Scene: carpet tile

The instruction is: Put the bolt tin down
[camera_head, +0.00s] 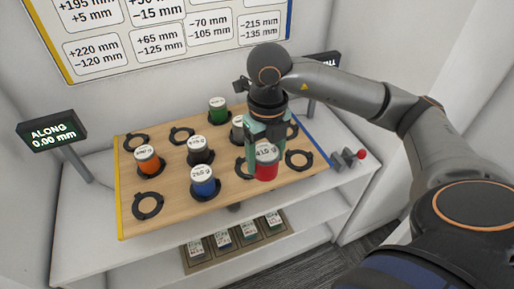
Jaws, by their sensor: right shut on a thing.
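My right gripper (267,133) points down over the right part of a wooden board (172,205). It is shut on a red tin (266,171) with a pale, labelled lid. I take this for the bolt tin; its label is too small to read surely. The tin is upright. I cannot tell whether its base touches the board. A dark ring (243,169) shows just left of it, partly hidden. An empty ring (299,160) lies to its right. My left gripper is not in view.
Blue (203,181), orange (147,161), black (199,150), green (217,108) and grey (238,129) tins stand on the board. Empty rings lie at the left front (148,205) and back left. A red-knobbed lever (360,155) is right of the board. A display (52,132) stands left.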

